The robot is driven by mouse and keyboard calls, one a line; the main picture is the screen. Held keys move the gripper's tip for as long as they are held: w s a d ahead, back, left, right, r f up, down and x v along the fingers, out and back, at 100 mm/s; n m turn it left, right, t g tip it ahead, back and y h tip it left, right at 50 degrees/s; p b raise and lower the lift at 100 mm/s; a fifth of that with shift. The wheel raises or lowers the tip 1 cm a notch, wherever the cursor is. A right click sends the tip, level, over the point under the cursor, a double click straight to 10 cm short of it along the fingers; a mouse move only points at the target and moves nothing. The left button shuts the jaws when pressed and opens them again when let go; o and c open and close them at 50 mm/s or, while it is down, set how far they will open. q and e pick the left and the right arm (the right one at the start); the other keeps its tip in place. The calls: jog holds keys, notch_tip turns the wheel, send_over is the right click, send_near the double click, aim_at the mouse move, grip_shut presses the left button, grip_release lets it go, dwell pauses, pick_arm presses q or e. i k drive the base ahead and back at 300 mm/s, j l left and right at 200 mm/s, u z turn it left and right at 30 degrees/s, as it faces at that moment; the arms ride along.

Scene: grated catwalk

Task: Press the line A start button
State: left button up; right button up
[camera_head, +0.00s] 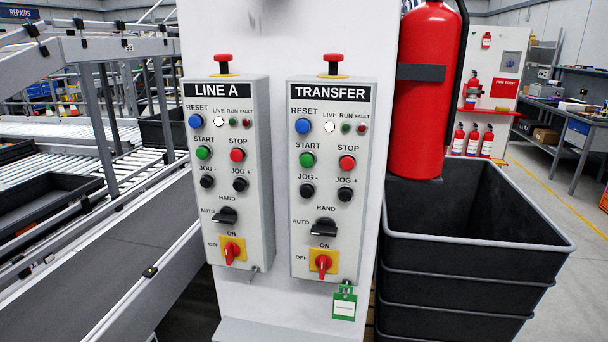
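The LINE A control box (255,130) is mounted on a white column, left of a matching TRANSFER box (368,140). On the LINE A box, the green start button (203,153) sits under the label START, on the left side. The red stop button (237,155) is to its right, the blue reset button (195,121) above it and the black jog - button (207,182) below it. The TRANSFER box has its own green start button (307,160). Neither of my grippers is in view. Nothing covers the LINE A start button.
Red mushroom buttons (223,60) top both boxes. A green tag (344,304) hangs under the TRANSFER box. A red fire extinguisher (422,100) and stacked black crates (545,252) stand right. A roller conveyor (85,152) runs along the left. The space before the boxes looks clear.

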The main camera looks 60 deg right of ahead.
aim_at(203, 153)
jog(key=l+z, duration=0.1)
jog(key=z, duration=0.8)
jog(key=l+z, duration=0.15)
jog(key=z, duration=0.35)
